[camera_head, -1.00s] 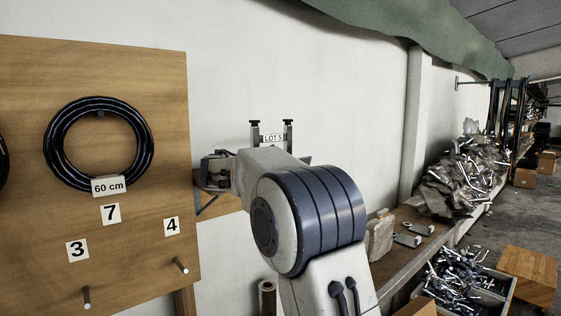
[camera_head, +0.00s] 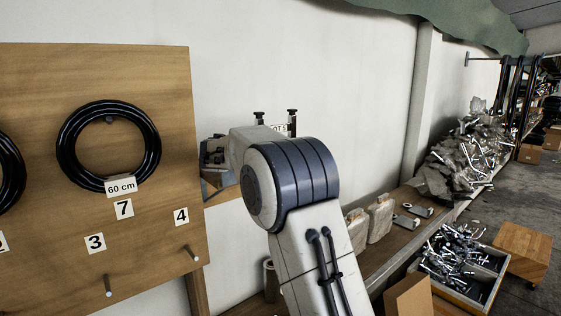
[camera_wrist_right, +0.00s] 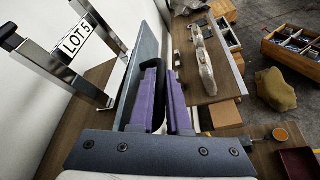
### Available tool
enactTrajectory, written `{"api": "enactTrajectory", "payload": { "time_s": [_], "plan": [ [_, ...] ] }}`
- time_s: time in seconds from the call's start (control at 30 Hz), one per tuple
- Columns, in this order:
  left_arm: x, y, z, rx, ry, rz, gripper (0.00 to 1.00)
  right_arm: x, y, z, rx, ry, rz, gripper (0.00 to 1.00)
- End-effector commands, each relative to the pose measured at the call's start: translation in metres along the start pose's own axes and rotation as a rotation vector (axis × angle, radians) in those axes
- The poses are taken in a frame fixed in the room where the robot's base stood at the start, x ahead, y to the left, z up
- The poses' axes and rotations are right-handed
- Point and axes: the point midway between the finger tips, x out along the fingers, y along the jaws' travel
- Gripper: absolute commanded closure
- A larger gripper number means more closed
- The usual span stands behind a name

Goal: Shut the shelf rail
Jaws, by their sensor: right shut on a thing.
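A metal frame with two black-capped posts and a "LOT 5" label (camera_wrist_right: 76,41) stands at the left in the right wrist view. In the head view its posts (camera_head: 292,122) rise behind my right arm against the wall, and the label is partly covered. My right gripper (camera_wrist_right: 163,85), with purple fingers, is shut on a black bar (camera_wrist_right: 158,97), which looks like part of the shelf rail. A grey-blue panel (camera_wrist_right: 143,65) runs just beside the fingers. In the head view the arm hides the fingers and most of the rail. My left gripper is not in view.
A wooden board (camera_head: 60,220) with pegs and black rings fills the left. A low bench (camera_head: 395,240) with wrapped blocks (camera_head: 380,218) and a scrap heap runs along the wall at the right. A bin of metal parts (camera_head: 480,290) and a wooden crate (camera_head: 524,252) stand beside it.

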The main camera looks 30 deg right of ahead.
Motion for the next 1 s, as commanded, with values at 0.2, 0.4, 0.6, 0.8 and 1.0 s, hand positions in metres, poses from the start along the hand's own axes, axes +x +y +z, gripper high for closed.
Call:
{"api": "enactTrajectory", "payload": {
  "time_s": [0.2,0.4,0.6,0.8,1.0],
  "plan": [
    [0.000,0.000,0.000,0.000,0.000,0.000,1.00,-0.001,0.002,0.000,0.001,0.002,0.005,0.73],
    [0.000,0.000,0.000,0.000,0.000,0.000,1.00,0.000,0.001,0.000,0.002,0.001,0.003,0.73],
    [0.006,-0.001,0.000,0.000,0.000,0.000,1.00,-0.007,0.000,-0.001,0.003,0.000,0.004,0.73],
    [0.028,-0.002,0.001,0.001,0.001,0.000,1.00,-0.042,-0.001,-0.005,0.005,0.003,0.009,0.73],
    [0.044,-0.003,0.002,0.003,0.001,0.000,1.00,-0.080,-0.001,-0.004,0.004,0.004,0.008,0.73]
  ]
}}
